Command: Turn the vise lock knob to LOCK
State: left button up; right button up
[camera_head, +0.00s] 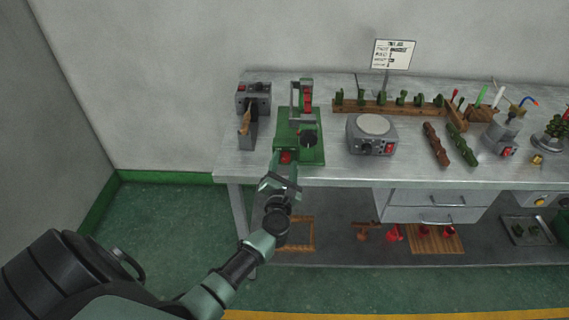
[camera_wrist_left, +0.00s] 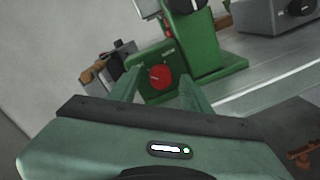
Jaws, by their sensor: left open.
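The green vise machine (camera_head: 316,156) stands on the metal bench, left of its middle. A red round knob (camera_head: 286,157) sits low on its front left; it also shows in the left wrist view (camera_wrist_left: 160,77). A black dial (camera_head: 308,138) is on the machine to the right of the red knob. I cannot read the knob's setting. My left gripper (camera_head: 284,168) is in front of the machine, open. In the left wrist view its two fingers (camera_wrist_left: 158,90) stand left and right of the red knob; contact cannot be told. My right gripper is not in view.
A grey device with a wooden handle (camera_head: 246,122) stands left of the machine. A grey box with a round plate (camera_head: 372,132) stands to the right. A wooden rack (camera_head: 385,106) is behind. The bench's front edge (camera_head: 350,180) runs just beside my left gripper.

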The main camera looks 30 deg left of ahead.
pick_arm(q)
grip_shut()
jog(key=m+p, duration=0.3)
jog(key=shift+r, duration=0.15)
jog(key=m+p, duration=0.3)
jog(key=m, duration=0.2)
jog(key=shift+d+m+g+p, duration=0.1)
jog(key=shift+m+g+p, duration=0.2)
jog(key=shift+m+p, duration=0.1)
jog(key=m+p, duration=0.2)
jog(key=m, duration=0.2)
jog(key=shift+m+y+p, duration=0.3)
jog(key=shift+m+p, duration=0.6)
jog(key=shift+m, duration=1.4)
